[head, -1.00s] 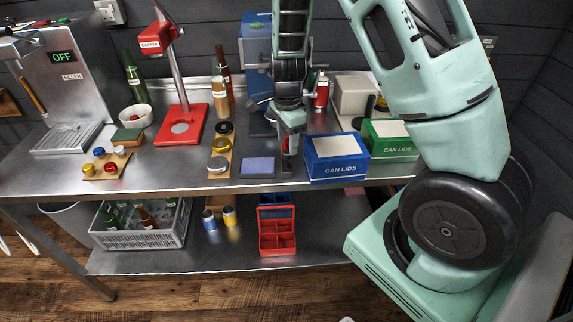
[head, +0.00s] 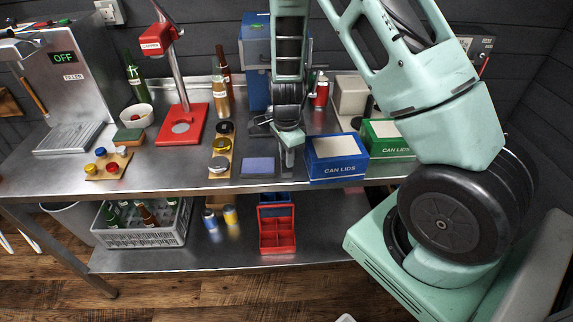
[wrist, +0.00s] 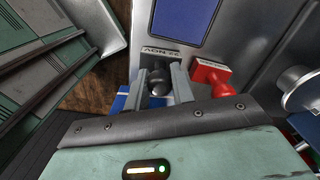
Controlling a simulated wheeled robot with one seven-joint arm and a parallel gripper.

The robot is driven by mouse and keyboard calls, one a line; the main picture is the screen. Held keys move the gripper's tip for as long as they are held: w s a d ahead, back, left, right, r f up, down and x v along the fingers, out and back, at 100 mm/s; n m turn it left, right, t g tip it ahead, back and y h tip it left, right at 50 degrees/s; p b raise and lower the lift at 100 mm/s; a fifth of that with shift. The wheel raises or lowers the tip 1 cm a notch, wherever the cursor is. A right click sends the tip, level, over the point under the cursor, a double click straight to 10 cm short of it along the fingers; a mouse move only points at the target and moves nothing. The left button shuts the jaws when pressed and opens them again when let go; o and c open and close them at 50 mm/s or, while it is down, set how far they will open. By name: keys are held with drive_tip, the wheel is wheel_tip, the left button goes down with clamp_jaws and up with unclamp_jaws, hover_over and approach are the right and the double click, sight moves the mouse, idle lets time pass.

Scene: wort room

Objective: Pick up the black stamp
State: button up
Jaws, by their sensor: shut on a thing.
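The black stamp (wrist: 157,82) stands between the two fingers of my gripper (wrist: 161,88) in the wrist view. The fingers are shut on its dark rounded handle. Its base shows a pale strip of lettering towards the ink pad. The red stamp (wrist: 213,79) is just right of my gripper in the wrist view. The blue ink pad (wrist: 183,20) lies just beyond the black stamp there. In the head view my gripper (head: 288,163) is low at the bench's front part, right of the ink pad (head: 258,166). The black stamp cannot be made out there.
The blue can-lids box (head: 336,169) is close on the right of my gripper, with a green one (head: 388,150) beyond it. Left of the ink pad is a wooden strip with round lids (head: 220,160). The red capper (head: 181,127) stands further left.

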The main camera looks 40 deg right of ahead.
drive_tip(key=shift+r, duration=0.15)
wheel_tip(320, 180, up, 10)
drive_tip(key=shift+f+b, duration=0.1)
drive_tip(key=shift+b, duration=0.5)
